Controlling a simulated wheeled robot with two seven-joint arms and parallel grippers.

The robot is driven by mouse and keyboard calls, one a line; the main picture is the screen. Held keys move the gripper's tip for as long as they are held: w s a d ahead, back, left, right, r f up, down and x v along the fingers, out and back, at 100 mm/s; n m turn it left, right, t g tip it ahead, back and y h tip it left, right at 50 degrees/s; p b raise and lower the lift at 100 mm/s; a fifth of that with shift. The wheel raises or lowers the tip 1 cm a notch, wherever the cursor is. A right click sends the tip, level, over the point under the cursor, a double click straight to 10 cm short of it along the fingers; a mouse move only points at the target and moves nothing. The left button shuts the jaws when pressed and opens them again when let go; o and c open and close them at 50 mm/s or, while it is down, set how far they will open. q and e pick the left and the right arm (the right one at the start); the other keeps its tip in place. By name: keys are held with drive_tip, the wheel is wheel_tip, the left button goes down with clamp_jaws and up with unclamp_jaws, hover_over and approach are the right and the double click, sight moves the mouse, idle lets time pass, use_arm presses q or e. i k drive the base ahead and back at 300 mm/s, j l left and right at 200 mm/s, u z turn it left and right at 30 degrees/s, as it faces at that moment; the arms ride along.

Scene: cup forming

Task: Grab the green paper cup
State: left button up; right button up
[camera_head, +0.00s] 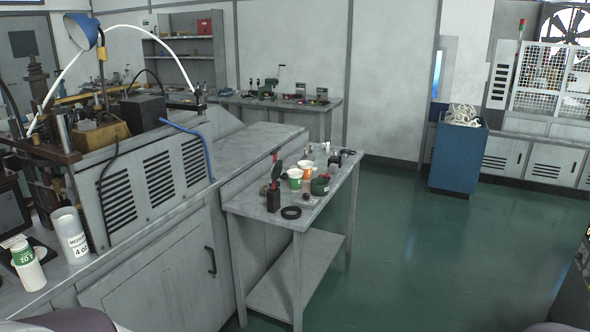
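A white paper cup with a green band (295,180) stands upright on the small grey side table (256,205), near its middle. An orange and white cup (306,169) stands just behind it, to the right. At the lower left, a white cup-like item with a green label (28,266) stands on the grey machine counter, next to a taller white cylinder with black lettering (72,238). Neither of my grippers is in view.
A black ring (291,212) and a dark block with a red top (273,196) lie in front of the cups on the side table. The grey machine (150,195) fills the left. A blue bin (459,160) stands at the back right. The green floor (430,250) between is clear.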

sight(295, 181)
drive_tip(key=i+j, duration=0.2)
drive_tip(key=i, duration=0.35)
drive_tip(key=i+j+u, duration=0.1)
drive_tip(key=i, duration=0.5)
drive_tip(key=i+j, duration=0.2)
drive_tip(key=i, duration=0.35)
